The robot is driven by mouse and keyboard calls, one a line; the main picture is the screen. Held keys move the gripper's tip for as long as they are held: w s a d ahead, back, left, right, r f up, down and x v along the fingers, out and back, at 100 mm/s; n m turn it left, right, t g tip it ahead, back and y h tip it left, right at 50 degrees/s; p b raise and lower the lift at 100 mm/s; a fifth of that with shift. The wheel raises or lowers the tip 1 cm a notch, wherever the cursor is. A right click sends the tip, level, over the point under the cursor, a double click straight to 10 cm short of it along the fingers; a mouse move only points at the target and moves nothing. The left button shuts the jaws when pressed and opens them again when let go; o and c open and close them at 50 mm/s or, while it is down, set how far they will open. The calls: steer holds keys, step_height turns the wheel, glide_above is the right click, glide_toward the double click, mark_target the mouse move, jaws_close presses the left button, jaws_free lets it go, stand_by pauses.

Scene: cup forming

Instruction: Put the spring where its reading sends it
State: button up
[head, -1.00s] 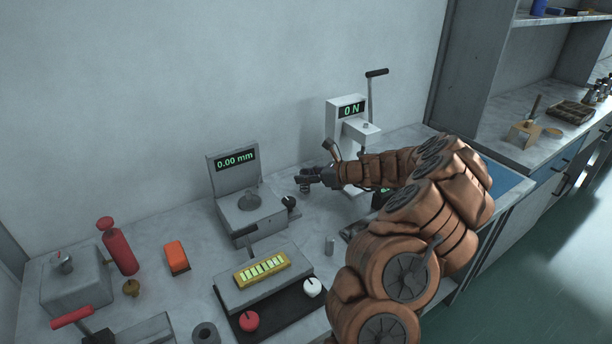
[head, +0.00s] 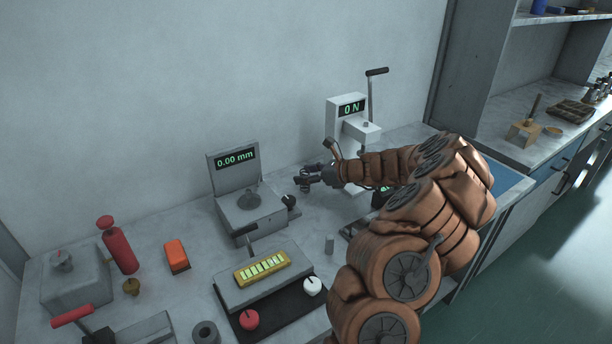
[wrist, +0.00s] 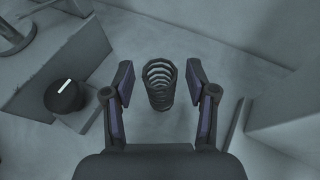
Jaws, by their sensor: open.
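The spring (wrist: 160,88) is a dark coil, seen nearly end-on in the wrist view. It is between the two fingers of my gripper (wrist: 160,84), with a visible gap on each side. My gripper is open. In the head view, my gripper (head: 304,181) is just right of the grey gauge (head: 233,190) that reads 0.00 mm and left of the white press (head: 346,110) that reads 0 N. I cannot pick out the spring clearly in the head view.
A black knob (wrist: 64,95) on the gauge's side is left of my fingers. A yellow-framed strip (head: 262,268) sits on a grey block in front, with a red knob (head: 249,319) and white knob (head: 312,286). An orange block (head: 176,256) lies further left.

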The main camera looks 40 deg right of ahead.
steer(key=v, duration=1.1)
steer(key=shift+s+d+b, duration=0.2)
steer(key=shift+s+b, duration=0.1)
steer(key=shift+s, duration=0.05)
